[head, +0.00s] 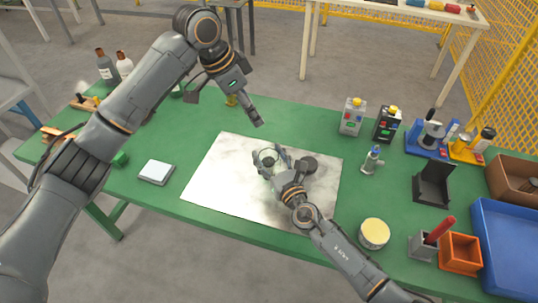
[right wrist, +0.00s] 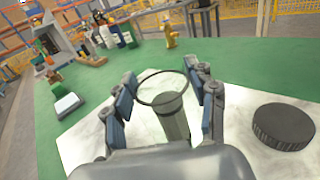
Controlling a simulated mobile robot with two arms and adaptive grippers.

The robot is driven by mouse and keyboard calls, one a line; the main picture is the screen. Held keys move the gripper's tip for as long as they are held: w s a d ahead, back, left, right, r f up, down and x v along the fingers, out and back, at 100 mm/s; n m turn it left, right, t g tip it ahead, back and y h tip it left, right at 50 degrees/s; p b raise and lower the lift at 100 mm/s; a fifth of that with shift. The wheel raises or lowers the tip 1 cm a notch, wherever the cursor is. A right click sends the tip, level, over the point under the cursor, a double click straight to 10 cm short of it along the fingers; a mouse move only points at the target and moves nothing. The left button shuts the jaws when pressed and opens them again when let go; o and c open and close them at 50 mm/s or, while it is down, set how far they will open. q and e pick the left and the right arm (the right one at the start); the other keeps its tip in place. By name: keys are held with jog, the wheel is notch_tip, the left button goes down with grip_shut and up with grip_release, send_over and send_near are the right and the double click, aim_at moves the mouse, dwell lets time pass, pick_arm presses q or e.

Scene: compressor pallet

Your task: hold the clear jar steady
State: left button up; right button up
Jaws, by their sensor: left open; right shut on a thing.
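The clear jar (head: 266,158) stands upright on the pale metal sheet in the middle of the green table. In the right wrist view its open round rim (right wrist: 163,88) shows between my fingers, with a grey-green cylindrical shape below it. My right gripper (head: 275,160) is shut on the jar, one finger on each side; the fingers also show in the right wrist view (right wrist: 165,98). A dark round lid-like disc (head: 309,164) lies on the sheet to the right, apart from the jar. My left gripper (head: 224,108) is open and empty, raised behind and left of the jar.
The metal sheet (head: 215,190) is mostly bare. A white square pad (head: 156,172) lies to the left. A small bottle (head: 372,160), a yellow-topped round tin (head: 374,233), a black stand (head: 433,185), an orange bin (head: 460,253) and a blue tray (head: 505,245) stand to the right.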

jog(key=o, duration=1.3)
jog(key=shift+f, duration=0.1)
jog(key=shift+o, duration=0.2)
jog(key=v, duration=1.2)
